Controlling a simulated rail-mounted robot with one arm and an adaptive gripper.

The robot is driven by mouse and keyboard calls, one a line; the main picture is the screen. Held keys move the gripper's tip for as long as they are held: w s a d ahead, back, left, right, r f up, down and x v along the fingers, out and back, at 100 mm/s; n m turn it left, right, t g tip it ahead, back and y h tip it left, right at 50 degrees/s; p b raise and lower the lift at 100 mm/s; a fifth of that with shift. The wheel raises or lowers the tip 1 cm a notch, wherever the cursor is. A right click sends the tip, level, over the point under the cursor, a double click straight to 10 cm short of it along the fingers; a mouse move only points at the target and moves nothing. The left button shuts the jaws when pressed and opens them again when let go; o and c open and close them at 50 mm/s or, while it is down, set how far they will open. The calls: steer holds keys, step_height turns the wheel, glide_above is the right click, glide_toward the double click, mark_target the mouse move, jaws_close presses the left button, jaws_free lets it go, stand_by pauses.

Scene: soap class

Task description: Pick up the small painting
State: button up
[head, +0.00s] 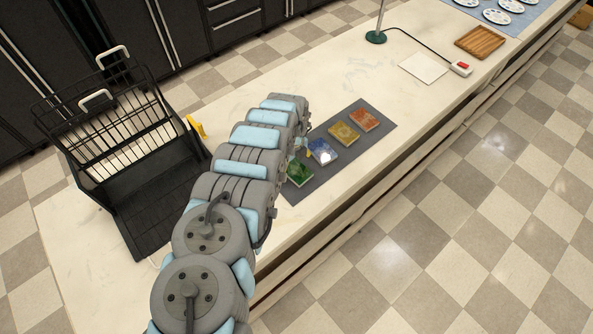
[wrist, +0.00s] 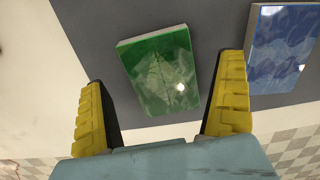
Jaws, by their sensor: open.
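Several small flat painted blocks lie in a row on a dark grey mat (head: 313,189) on the counter. The nearest is green (head: 299,172), partly hidden by my arm in the head view. Beside it are a blue one (head: 322,151), a yellow one (head: 344,133) and an orange-red one (head: 364,120). In the wrist view the green painting (wrist: 160,75) lies between and just ahead of the fingers, and the blue painting (wrist: 281,45) is to the right. My gripper (wrist: 165,108) is open, with yellow fingers on either side, apart from the green painting, holding nothing.
A black rack (head: 120,140) stands left of my arm. A white sheet (head: 423,67), a wooden board (head: 480,42), a red-switched box (head: 461,68) and a green lamp base (head: 376,37) are further along. The counter's front edge runs close to the mat.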

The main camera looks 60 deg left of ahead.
steer(key=shift+f, duration=1.1)
steer(key=c, duration=1.1)
